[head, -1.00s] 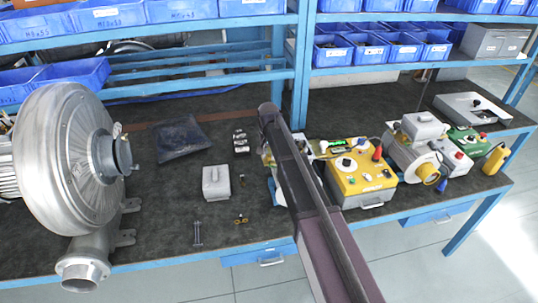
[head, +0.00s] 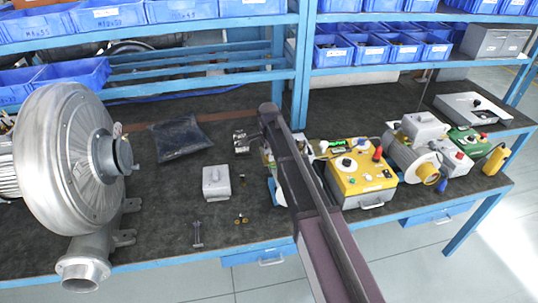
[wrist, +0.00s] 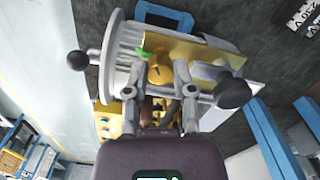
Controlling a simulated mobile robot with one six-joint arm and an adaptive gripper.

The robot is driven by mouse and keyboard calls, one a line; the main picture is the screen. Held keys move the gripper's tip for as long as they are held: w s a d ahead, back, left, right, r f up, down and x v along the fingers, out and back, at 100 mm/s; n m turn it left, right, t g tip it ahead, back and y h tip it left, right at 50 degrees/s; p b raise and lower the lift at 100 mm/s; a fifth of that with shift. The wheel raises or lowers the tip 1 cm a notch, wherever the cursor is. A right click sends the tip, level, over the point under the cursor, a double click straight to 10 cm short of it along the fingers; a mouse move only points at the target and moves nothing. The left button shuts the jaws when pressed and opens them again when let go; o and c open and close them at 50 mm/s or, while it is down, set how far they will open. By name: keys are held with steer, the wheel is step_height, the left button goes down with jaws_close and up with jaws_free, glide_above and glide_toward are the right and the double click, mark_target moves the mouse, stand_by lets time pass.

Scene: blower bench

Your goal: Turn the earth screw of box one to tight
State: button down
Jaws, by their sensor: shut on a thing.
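In the wrist view, my gripper (wrist: 171,68) has its two fingers closed in around a small brass-coloured screw head (wrist: 158,72), which I take to be the earth screw. A dark slot-like mark shows on it, and a small green piece (wrist: 144,53) lies at its upper left. Behind it is a grey box with a gold-yellow plate (wrist: 205,50), apparently box one; no label on it is legible. The screw's lower part is hidden by my gripper. In the head view my arm covers the gripper and the screw.
A yellow test box (head: 362,181) stands right of my arm, with a motor unit (head: 415,150) beyond it. A big blower (head: 70,150) fills the left. A grey box (head: 216,182) and a dark bag (head: 181,137) lie between. Black ball knobs (wrist: 232,94) flank my fingers.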

steer(key=shift+s, duration=0.1)
stand_by(0.4)
steer(key=shift+c, duration=2.3)
jaws_free()
